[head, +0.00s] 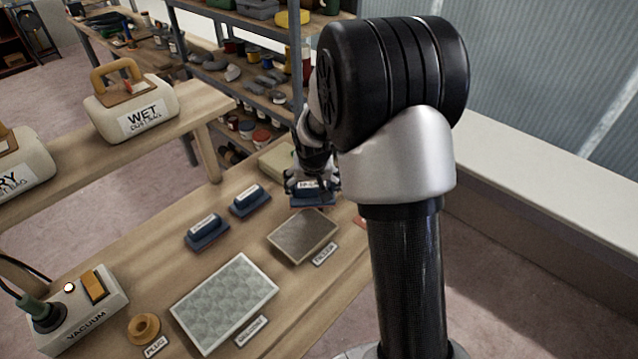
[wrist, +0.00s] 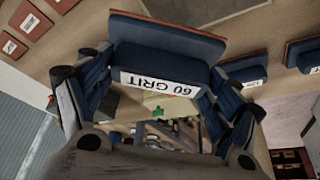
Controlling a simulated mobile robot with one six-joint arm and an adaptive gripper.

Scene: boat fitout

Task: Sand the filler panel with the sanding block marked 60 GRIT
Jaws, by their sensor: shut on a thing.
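My gripper (head: 313,181) is shut on a blue sanding block (head: 314,199), behind the filler panel. In the wrist view the held block (wrist: 165,50) sits between the fingers, and its white label reads 60 GRIT, upside down in the picture. I cannot tell whether its reddish-brown underside touches the bench. The filler panel (head: 303,235) is a brown-grey square with a pale border, lying flat on the bench with a label in front. The block appears just beyond its far edge. Two other blue blocks (head: 207,233) (head: 250,201) rest on the bench to the left.
A larger patterned grey panel (head: 224,301) lies nearer on the bench (head: 160,270). A vacuum box (head: 82,314) and a round plug (head: 144,329) are front left. A wet dust bag (head: 132,104) stands on another bench. Loaded shelves stand behind.

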